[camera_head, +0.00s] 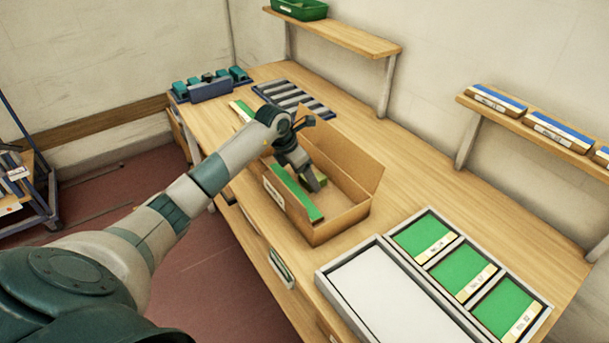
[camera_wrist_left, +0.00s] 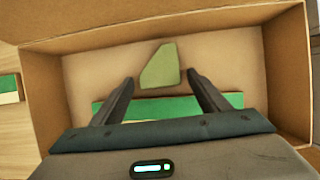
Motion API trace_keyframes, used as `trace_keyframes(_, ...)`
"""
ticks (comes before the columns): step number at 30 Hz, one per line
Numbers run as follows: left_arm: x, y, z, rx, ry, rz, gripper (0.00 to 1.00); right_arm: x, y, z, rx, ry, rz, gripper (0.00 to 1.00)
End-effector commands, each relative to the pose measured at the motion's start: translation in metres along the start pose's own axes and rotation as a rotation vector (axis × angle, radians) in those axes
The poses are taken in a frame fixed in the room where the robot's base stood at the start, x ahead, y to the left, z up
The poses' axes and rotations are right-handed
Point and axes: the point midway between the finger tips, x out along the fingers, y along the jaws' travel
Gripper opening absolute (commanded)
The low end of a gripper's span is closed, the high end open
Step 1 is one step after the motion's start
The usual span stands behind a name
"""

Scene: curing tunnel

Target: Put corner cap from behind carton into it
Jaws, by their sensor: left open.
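The open brown carton (camera_head: 342,224) stands on the wooden bench; its walls surround my left gripper in the left wrist view (camera_wrist_left: 150,24). A small green corner cap (camera_wrist_left: 160,66) with one slanted side lies on the carton floor, between and just beyond my fingertips, apparently touching neither. My left gripper (camera_head: 313,185) reaches down into the carton, open and empty. A long green strip (camera_head: 297,194) lies along the carton's near-left side; in the left wrist view it runs under the fingers, which partly hide it. My right gripper is out of view.
A green-and-cream piece (camera_head: 241,110) lies behind the carton. A striped rack (camera_head: 293,97) and a blue holder (camera_head: 210,90) stand farther back. A grey tray (camera_head: 330,272) with green-filled compartments is at the front right. Bench right of the carton is clear.

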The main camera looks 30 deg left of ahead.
Motion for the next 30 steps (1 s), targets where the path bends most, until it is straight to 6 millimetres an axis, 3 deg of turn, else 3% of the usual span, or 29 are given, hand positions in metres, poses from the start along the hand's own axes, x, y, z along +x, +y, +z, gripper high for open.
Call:
trace_keyframes(8, -0.025, 0.001, 0.0, 0.001, -0.002, 0.003, 0.69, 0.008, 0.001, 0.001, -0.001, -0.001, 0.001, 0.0)
trace_keyframes(21, -0.1, 0.001, 0.001, 0.002, -0.002, 0.003, 0.69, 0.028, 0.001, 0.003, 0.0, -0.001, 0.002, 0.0)
trace_keyframes(30, -0.121, 0.0, 0.001, 0.0, 0.0, 0.0, 0.69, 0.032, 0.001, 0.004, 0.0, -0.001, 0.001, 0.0)
